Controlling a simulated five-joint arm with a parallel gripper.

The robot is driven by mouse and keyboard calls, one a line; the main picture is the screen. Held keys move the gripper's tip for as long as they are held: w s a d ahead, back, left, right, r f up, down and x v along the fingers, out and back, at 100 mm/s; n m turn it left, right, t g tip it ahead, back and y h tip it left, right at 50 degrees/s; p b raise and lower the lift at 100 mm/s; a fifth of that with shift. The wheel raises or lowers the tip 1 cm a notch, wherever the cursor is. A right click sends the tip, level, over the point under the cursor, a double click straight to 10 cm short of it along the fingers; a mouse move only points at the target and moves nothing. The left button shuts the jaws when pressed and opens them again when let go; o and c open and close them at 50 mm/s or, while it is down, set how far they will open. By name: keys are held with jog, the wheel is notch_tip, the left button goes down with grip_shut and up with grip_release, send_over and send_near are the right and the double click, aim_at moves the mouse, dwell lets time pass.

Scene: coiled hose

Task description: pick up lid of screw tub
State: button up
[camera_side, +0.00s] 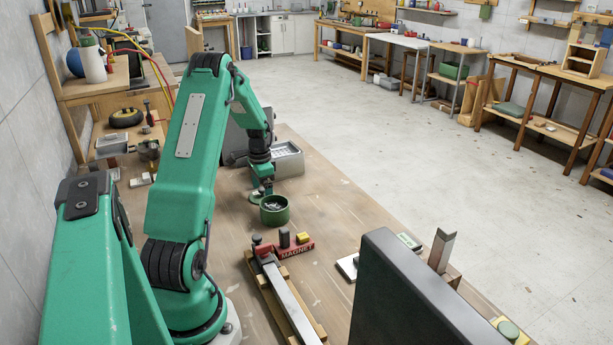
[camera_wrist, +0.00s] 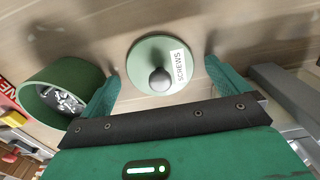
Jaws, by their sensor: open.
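The lid of the screw tub (camera_wrist: 150,50) is a round green disc with a dark grey knob and a white "SCREWS" label. It lies flat on the wooden bench. My gripper (camera_wrist: 161,72) is open and empty, its green fingers on either side of the lid, apart from the knob. The green screw tub (camera_wrist: 30,92) stands open at the left of the wrist view with metal screws inside. In the side view the tub (camera_side: 274,216) stands just in front of my gripper (camera_side: 263,192). There the lid is hard to tell from the green fingers.
A red "MAGNET" holder (camera_side: 298,250) and a long metal bar (camera_side: 287,299) on wood lie nearer the side camera. A grey bin (camera_side: 288,161) stands behind my gripper. A dark panel (camera_side: 410,300) stands at the front right. Bench right of the tub is clear.

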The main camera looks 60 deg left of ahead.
aim_at(262, 188)
dwell(0.4)
jog(key=c, duration=1)
jog(key=shift+c, duration=0.2)
jog(key=shift+r, duration=0.8)
notch_tip(262, 188, up, 2)
jog(key=shift+r, duration=0.15)
jog(key=w+d+r, duration=0.4)
jog(key=d+r, duration=0.3)
jog(key=d, duration=0.3)
jog(key=shift+w+d, duration=0.3)
jog(key=shift+d, duration=0.05)
jog(key=shift+m, duration=0.5)
jog(key=shift+s+d+r, duration=0.15)
jog(key=shift+s+r, duration=0.1)
jog(key=shift+s, duration=0.6)
jog(key=shift+s+d+r, duration=0.15)
jog(key=shift+s+r, duration=0.15)
jog(key=shift+s, duration=0.55)
jog(key=shift+s+d+r, duration=0.15)
jog(key=shift+s+r, duration=0.1)
jog(key=shift+s, duration=0.6)
